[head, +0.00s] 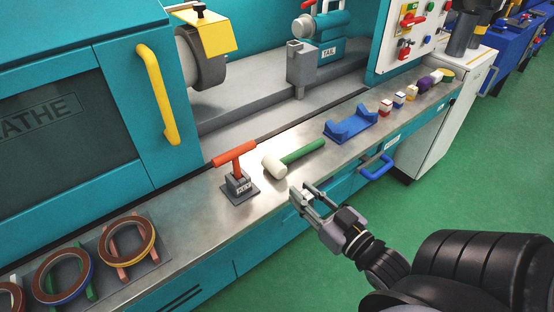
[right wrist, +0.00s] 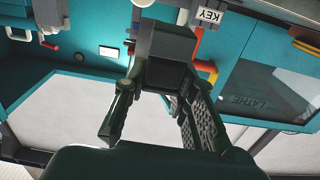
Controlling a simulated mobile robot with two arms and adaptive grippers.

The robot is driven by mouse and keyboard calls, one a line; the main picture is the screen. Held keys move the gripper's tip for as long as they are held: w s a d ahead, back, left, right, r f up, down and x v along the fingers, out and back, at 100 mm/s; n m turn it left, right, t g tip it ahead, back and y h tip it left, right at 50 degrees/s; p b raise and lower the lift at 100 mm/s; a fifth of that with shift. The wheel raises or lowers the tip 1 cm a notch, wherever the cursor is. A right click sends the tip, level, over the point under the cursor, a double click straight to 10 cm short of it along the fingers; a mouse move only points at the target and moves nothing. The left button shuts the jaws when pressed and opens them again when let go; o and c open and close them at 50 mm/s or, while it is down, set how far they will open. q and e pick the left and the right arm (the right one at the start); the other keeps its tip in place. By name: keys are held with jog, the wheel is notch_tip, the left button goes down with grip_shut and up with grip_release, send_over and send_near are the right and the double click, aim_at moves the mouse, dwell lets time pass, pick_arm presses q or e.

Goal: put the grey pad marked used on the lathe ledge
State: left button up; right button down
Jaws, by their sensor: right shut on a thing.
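My right gripper (head: 307,196) is over the front edge of the lathe ledge (head: 218,213), beside the white mallet head. Its fingers are shut on a small grey block, which I take to be the grey pad (right wrist: 165,45). In the right wrist view the pad looks dark and sits between the fingertips. I cannot read any marking on it, and the fingers hide part of it. I cannot tell whether it touches the ledge. The ledge is a long bare-metal shelf along the teal lathe. My left gripper is not in view.
On the ledge stand a red-handled key in its block (head: 240,185), a green-handled mallet (head: 295,157), a blue cradle (head: 350,124) and several small blocks farther right.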

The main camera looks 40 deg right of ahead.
jog(key=w, duration=0.9)
jog(key=w+p, duration=0.1)
jog(key=w, duration=0.4)
jog(key=shift+w+a, duration=0.25)
jog(key=shift+f, duration=1.75)
jog(key=c, duration=1.6)
grip_release()
jog(key=shift+f, duration=0.15)
